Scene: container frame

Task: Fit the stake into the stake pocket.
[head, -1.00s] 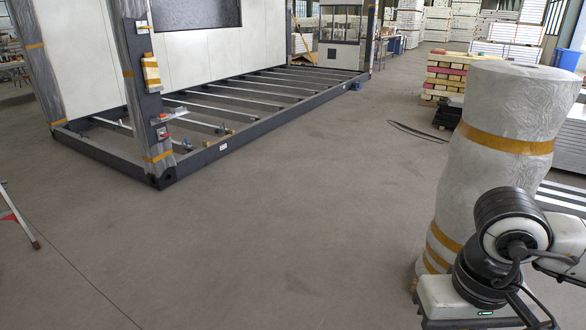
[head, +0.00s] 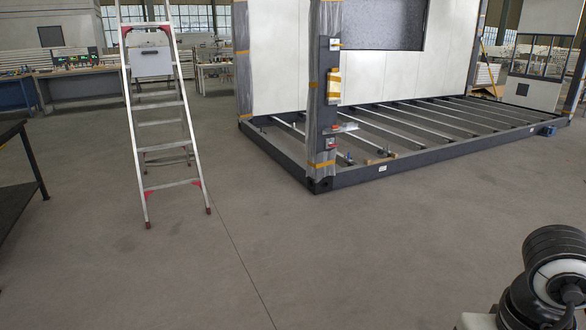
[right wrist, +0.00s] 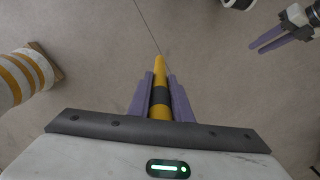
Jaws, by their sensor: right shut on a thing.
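The stake (right wrist: 159,72) is a yellow bar with a black band, seen in the right wrist view. My right gripper (right wrist: 158,84) is shut on it, with a purple finger on each side and the stake's far end pointing away over bare floor. My left gripper (right wrist: 257,48) is at the upper right of the right wrist view, its two purple fingers apart and nothing visible between them. The container frame (head: 350,179) stands on the floor in the head view. Small fittings sit on its wrapped near corner post (head: 326,110); I cannot tell which, if any, is the stake pocket.
A stepladder (head: 139,150) stands left of the frame, with a dark table (head: 15,135) at the left edge. A wrapped column with yellow bands (right wrist: 20,78) is at the left of the right wrist view. The floor before the frame is clear.

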